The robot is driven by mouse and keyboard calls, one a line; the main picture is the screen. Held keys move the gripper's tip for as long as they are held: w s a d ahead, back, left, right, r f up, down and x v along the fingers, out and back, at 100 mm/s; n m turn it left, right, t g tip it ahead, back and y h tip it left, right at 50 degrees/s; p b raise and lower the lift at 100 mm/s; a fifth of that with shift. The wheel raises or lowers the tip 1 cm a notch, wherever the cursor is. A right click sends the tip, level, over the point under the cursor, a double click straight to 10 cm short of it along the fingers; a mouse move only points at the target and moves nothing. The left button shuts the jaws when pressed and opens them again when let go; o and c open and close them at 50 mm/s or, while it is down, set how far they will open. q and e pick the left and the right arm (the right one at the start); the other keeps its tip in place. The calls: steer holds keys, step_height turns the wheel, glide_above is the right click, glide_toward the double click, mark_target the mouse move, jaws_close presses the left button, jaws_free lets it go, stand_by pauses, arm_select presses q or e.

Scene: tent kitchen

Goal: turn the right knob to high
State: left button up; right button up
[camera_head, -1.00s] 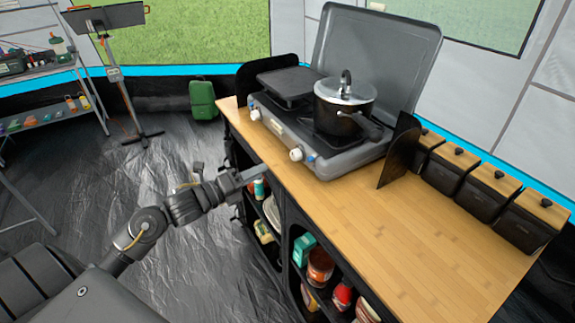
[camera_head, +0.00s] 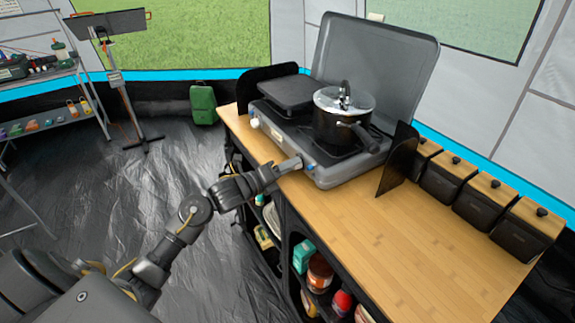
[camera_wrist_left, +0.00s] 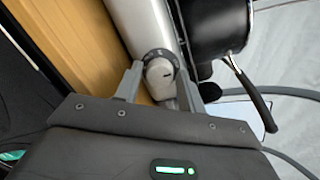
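The camping stove (camera_head: 350,172) stands on the wooden counter with its lid up. Its right knob (camera_wrist_left: 160,76) shows in the left wrist view as a pale round knob with a small dark mark. In the head view this knob is mostly hidden by my left gripper (camera_head: 291,165), which is at the stove's front edge. In the left wrist view my left gripper's (camera_wrist_left: 158,75) two fingers are apart, one on each side of the knob, with a small gap visible. The left knob (camera_head: 255,122) is clear of the gripper. My right gripper is not in view.
A dark pot (camera_head: 335,127) with a shiny lid stands on the right burner, its handle pointing right. The wooden counter (camera_head: 410,230) is bare in front. Black canisters (camera_head: 480,200) line its back right edge. Shelves with packages (camera_head: 320,270) lie below the counter.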

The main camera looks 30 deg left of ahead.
arm_select(q)
steer(key=c, duration=0.7)
